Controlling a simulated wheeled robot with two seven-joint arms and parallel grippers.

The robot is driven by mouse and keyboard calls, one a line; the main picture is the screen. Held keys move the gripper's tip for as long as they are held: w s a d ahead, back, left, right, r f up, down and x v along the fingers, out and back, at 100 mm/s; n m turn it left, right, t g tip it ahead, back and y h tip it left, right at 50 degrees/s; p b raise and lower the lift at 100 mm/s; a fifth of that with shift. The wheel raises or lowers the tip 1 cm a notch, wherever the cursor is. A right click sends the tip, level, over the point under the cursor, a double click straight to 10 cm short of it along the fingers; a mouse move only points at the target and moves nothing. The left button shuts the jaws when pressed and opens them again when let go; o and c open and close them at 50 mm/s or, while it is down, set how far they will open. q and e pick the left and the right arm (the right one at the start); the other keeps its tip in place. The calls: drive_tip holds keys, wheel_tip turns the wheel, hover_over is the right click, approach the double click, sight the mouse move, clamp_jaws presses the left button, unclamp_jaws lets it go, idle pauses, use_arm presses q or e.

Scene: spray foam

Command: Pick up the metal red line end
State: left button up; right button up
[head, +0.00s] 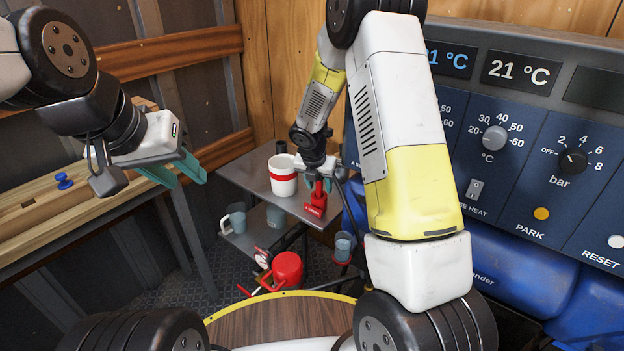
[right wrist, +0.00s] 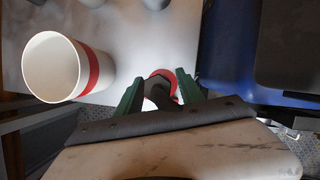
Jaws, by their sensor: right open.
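A red fitting with a white-marked label, which looks like the metal red line end (head: 315,207), is at the front edge of the grey metal shelf (head: 258,183). My right gripper (head: 320,188) is just above and around it, fingers open. In the right wrist view, the open green fingers (right wrist: 160,88) stand on either side of a red round part (right wrist: 162,74) with a dark piece in front. I cannot tell whether they touch it. My left gripper (head: 176,172) hangs empty beside the wooden bench at left, its two teal fingers apart.
A white mug with a red band (head: 283,176) stands close left of my right gripper. Grey cups (head: 236,218) and a red can (head: 288,268) are lower down. The control panel (head: 530,130) fills the right; a wooden bench (head: 40,215) is at left.

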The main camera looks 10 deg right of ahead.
clamp_jaws()
idle(0.4)
